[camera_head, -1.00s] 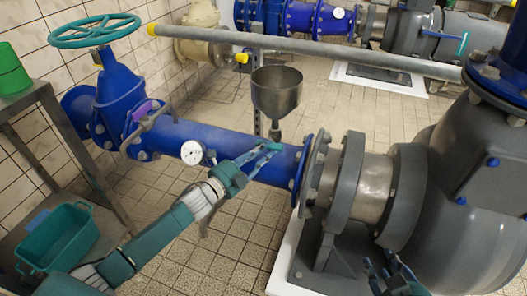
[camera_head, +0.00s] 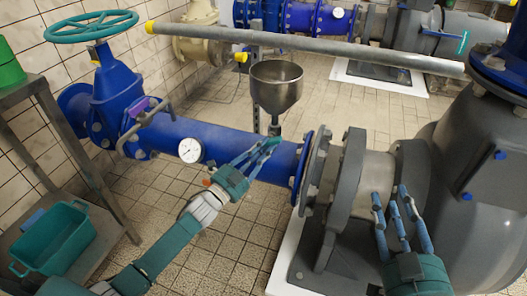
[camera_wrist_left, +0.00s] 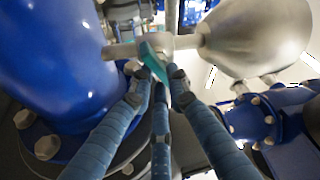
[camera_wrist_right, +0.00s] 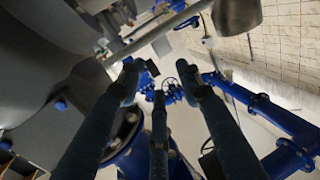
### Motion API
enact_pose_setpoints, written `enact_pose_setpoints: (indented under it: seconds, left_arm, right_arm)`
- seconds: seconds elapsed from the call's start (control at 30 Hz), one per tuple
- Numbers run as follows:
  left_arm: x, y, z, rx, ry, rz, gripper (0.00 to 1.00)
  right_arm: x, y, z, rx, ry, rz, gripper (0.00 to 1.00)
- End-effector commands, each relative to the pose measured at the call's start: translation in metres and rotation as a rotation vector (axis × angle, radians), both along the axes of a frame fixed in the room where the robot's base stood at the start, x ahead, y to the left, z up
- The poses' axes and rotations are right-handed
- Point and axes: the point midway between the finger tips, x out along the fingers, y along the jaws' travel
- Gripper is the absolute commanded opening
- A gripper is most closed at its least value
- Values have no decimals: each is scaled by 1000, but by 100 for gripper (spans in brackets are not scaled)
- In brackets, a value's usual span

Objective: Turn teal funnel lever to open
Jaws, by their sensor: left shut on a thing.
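The metal funnel (camera_head: 277,84) stands above the blue pipe on a thin stem with a valve; it also shows in the left wrist view (camera_wrist_left: 255,35). The teal lever (camera_wrist_left: 153,62) sits at that valve, just under the funnel. My left gripper (camera_head: 270,145) is at the lever, and its fingers close around it in the left wrist view (camera_wrist_left: 160,82). Part of the lever is hidden by the fingers. My right gripper (camera_head: 390,200) is in front of the grey flanges, apart from the funnel, with its fingers spread and nothing between them (camera_wrist_right: 160,85).
A blue pipe (camera_head: 225,140) with a pressure gauge (camera_head: 190,150) runs beneath the funnel. A grey rail (camera_head: 330,52) passes behind it. A grey pump (camera_head: 470,190) fills the right side. A teal crate (camera_head: 55,238) stands at lower left. Tiled floor in front is clear.

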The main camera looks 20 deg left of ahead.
Motion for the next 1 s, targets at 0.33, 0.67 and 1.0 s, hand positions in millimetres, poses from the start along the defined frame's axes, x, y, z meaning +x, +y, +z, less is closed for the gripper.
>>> enact_pose_setpoints:
  seconds: [0.33, 0.67, 1.0]
  left_arm:
    - [0, -3, -5, -336, 16, 2, 0]
    - [-1, -7, -5, -648, 28, 2, 0]
    - [-1, -9, -4, -926, 36, 2, 0]
  right_arm:
    - [-7, 6, 65, 76, -287, 17, 35]
    - [-17, 7, 93, 110, -412, 24, 35]
    - [-16, 7, 92, 108, -402, 23, 35]
